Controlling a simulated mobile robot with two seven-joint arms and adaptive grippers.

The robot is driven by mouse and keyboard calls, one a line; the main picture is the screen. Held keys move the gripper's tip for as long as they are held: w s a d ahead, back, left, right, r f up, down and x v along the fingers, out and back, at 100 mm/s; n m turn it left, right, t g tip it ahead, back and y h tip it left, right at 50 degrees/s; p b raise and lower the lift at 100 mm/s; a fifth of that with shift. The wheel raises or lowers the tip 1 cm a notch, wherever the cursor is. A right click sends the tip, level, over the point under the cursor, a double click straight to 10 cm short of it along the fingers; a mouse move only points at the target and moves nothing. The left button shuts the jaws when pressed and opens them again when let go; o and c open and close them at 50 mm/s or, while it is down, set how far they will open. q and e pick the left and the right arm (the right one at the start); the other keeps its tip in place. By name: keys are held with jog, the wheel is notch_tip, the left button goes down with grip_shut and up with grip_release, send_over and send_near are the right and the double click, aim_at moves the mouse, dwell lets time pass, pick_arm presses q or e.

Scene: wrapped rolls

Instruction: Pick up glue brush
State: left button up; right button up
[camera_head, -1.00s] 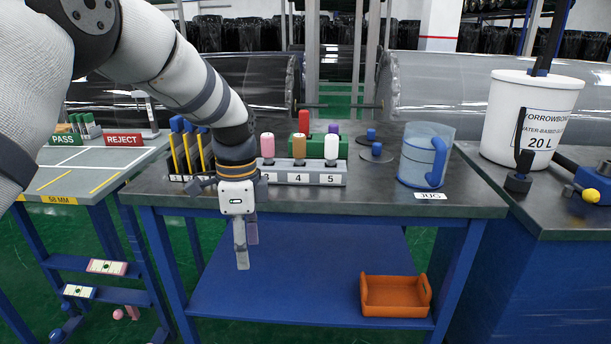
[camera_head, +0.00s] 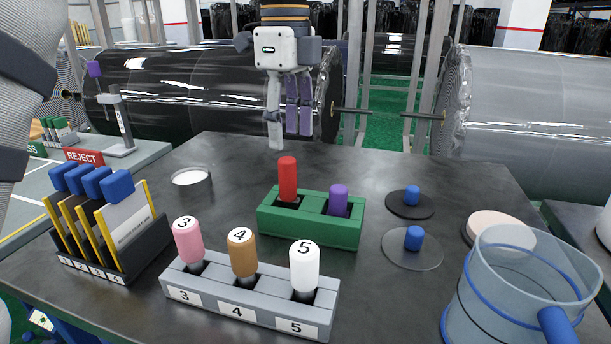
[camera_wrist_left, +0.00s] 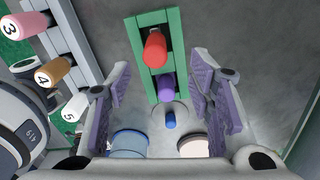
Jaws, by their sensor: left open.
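No label names the glue brush. A red handle (camera_head: 288,180) and a purple handle (camera_head: 338,200) stand upright in a green holder (camera_head: 310,232) on the dark table, and I cannot tell whether either is the brush. My left gripper (camera_head: 288,122) points down, open and empty, above and beyond the holder in the head view. In the left wrist view, the red handle (camera_wrist_left: 155,48) and purple handle (camera_wrist_left: 166,88) appear between its spread fingers (camera_wrist_left: 163,95). My right gripper is not in view.
A grey rack (camera_head: 250,295) with handles 3, 4 and 5 stands in front of the holder. A blue-topped card stand (camera_head: 105,230) is at left. Blue-knobbed discs (camera_head: 412,257) and a clear jug (camera_head: 520,290) are at right. The table's back middle is clear.

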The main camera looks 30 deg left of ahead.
aim_at(287, 184)
pick_arm(q)
jog(key=f, duration=1)
jog(key=shift+s+f+p, duration=0.15)
jog(key=shift+s+p, duration=0.15)
jog(key=shift+s, duration=0.05)
grip_shut()
